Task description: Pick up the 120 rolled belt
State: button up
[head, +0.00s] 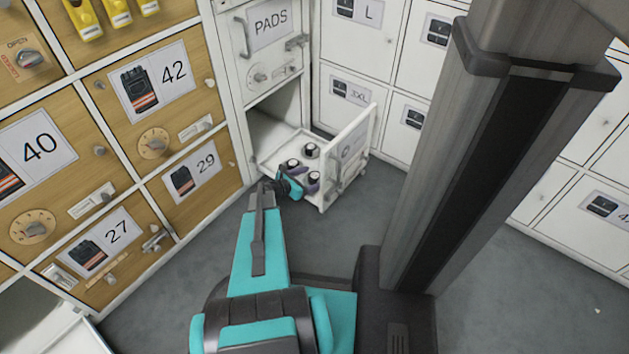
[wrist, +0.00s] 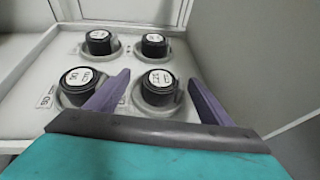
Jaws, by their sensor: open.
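Several black rolled belts stand in an open white drawer (head: 321,204), each with a white round label and a pale ring around its base. In the wrist view, two are at the back, left (wrist: 98,42) and right (wrist: 153,45). Two are nearer, left (wrist: 78,86) and right (wrist: 159,87). The label print is too small and tilted to tell which one is the 120 rolled belt. My gripper (wrist: 160,80) is open, its purple fingers on either side of the near right belt, with nothing clamped. In the head view my gripper (head: 298,184) is over the drawer's near part.
The drawer's raised front panel (head: 352,148) stands to the right of the belts in the head view. A closed PADS compartment (head: 270,25) is above. Wooden lockers (head: 155,90) line the left, white lockers (head: 405,115) the back. Grey floor (head: 480,250) is clear.

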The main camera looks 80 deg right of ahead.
aim_at(312, 178)
jog(key=shift+c, duration=0.2)
dwell(0.3)
jog(key=c, duration=1.2)
jog(key=shift+o, duration=0.2)
jog(key=shift+r, duration=0.2)
jog(key=shift+r+p, duration=0.75)
jog(key=shift+r, duration=0.15)
jog(key=shift+r+p, duration=0.55)
jog(key=shift+r, duration=0.35)
jog(key=w+a+p, duration=0.5)
jog(key=w+a, duration=0.6)
jog(key=a, duration=0.3)
jog(key=shift+f+p, duration=0.25)
jog(key=shift+p, duration=0.05)
jog(key=shift+a, duration=0.1)
